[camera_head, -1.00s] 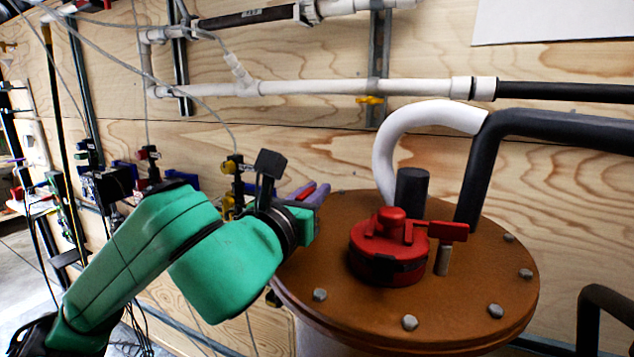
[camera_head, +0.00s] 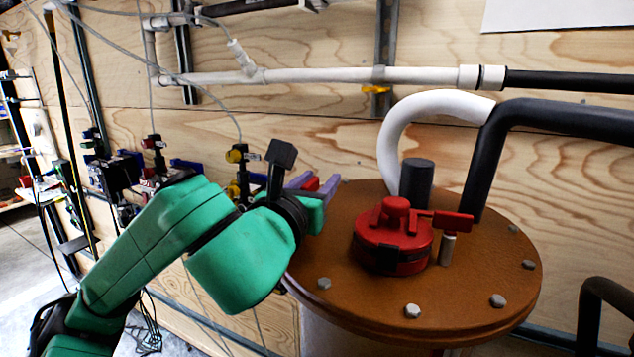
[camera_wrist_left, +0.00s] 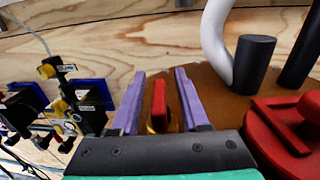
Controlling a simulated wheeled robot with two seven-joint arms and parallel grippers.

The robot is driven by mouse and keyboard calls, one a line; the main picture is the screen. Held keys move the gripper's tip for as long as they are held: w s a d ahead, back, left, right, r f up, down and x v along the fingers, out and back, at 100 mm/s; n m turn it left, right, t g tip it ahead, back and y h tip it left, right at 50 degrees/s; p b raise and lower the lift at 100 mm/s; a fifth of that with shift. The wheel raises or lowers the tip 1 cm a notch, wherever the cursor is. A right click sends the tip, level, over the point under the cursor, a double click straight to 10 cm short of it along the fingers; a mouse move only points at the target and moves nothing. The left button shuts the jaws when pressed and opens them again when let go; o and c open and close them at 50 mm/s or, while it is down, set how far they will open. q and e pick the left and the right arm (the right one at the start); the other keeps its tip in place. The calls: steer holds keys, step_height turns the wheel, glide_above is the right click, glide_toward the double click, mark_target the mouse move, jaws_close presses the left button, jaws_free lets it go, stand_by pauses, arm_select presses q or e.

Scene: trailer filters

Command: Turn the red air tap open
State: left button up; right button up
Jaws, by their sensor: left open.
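A small red tap handle (camera_wrist_left: 160,104) with a bit of brass below it stands upright between the two purple fingers of my left gripper (camera_wrist_left: 157,98) in the left wrist view. The fingers are apart, with a gap on both sides of the handle. In the head view my left gripper (camera_head: 316,190) is at the left rim of the brown lid, and the red handle (camera_head: 311,184) shows partly between its fingers. The tap's lower part is mostly hidden. My right gripper is not in view.
The brown round lid (camera_head: 345,315) carries bolts, a red cap (camera_head: 392,238) with a red lever (camera_head: 452,220), and a dark post (camera_head: 416,180). White and black hoses curve behind. Valves and wiring (camera_head: 120,175) are at the left. A wooden wall closes the back.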

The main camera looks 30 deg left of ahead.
arm_select(q)
steer(key=s+b, duration=0.2)
steer(key=s+d+b, duration=0.1)
steer(key=s, duration=0.2)
steer(key=s+b, duration=0.2)
steer(key=shift+s+d+f+b, duration=0.15)
steer(key=shift+s+b, duration=0.2)
steer(key=shift+s, duration=0.05)
steer(key=s+d+b, duration=0.1)
steer(key=s, duration=0.5)
steer(key=shift+s, duration=0.35)
